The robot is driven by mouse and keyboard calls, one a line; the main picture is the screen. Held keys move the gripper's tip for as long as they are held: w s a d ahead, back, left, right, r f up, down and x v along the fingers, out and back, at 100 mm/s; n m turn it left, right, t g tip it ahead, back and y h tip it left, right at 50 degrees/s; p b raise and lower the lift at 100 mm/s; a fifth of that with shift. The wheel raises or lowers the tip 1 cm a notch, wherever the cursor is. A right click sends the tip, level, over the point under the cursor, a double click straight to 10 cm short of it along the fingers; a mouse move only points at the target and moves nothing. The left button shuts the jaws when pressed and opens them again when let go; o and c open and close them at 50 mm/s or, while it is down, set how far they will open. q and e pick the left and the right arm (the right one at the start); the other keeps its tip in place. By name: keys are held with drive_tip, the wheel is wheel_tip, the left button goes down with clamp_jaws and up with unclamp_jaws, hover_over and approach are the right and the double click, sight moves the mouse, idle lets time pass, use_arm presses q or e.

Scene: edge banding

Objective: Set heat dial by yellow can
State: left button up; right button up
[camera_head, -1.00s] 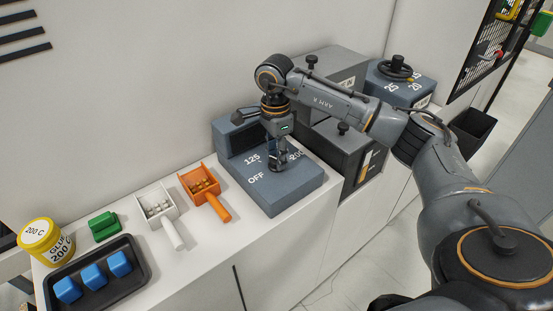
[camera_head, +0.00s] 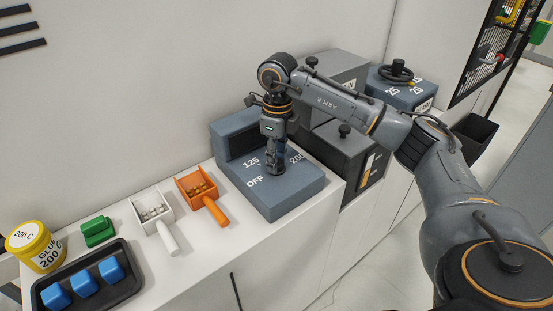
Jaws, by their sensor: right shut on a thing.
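The yellow can (camera_head: 36,246) stands at the far left of the counter, with "GLUE 200 C" on its side and "200 C" on its lid. The blue-grey heat unit (camera_head: 285,201) sits mid-counter. Its top carries the marks OFF, 125 and 200. My right gripper (camera_head: 275,170) points straight down onto the top of this unit, between the marks, and is shut on the heat dial. The dial is hidden by the fingers, so its setting cannot be read. My left gripper is not in view.
An orange scoop (camera_head: 196,186) and a white scoop (camera_head: 152,209) hold small beads. A green block (camera_head: 98,231) and a black tray (camera_head: 133,282) with blue blocks lie left. Grey boxes and a blue-grey unit with a handwheel (camera_head: 397,72) stand right of the heat unit.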

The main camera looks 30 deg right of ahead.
sight(279, 161)
drive_tip(key=m, duration=0.5)
drive_tip(key=shift+m+b, duration=0.3)
drive_tip(key=m, duration=0.4)
drive_tip(key=shift+m, duration=0.7)
drive_tip(key=o, duration=1.2)
drive_tip(key=shift+c, duration=0.2)
drive_tip(key=shift+r, duration=0.2)
wheel_tip(279, 161, up, 12)
drive_tip(key=shift+d+f, duration=0.15)
drive_tip(key=shift+d, duration=0.1)
